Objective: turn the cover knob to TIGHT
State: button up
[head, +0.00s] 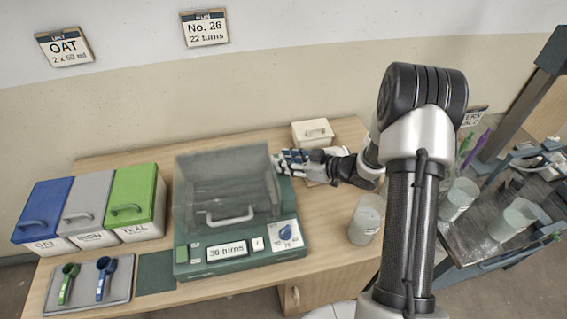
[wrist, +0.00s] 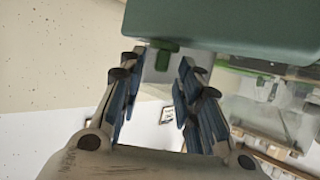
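The green machine (head: 225,262) stands on the table, with a clear cover (head: 222,165) lowered over its top and a pale handle on the cover's front. Its front has a display and a blue knob (head: 285,233) on a white dial; the dial's lettering is too small to read. My gripper (head: 284,162) is at the machine's right side, near the cover's edge. In the wrist view my gripper (wrist: 163,65) is open, its fingers on either side of a small green part (wrist: 166,46) under the green body (wrist: 225,25). I cannot tell whether they touch it.
Blue, grey and green lidded bins (head: 137,205) stand left, behind a tray (head: 118,298) with two scoops. A cream lidded box (head: 312,132) is behind my gripper. A translucent bucket (head: 366,220) stands right of the machine. Wall cards (head: 205,28) hang above.

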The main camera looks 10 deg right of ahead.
jog(key=shift+x, duration=0.75)
jog(key=shift+c, duration=0.2)
jog(key=c, duration=0.6)
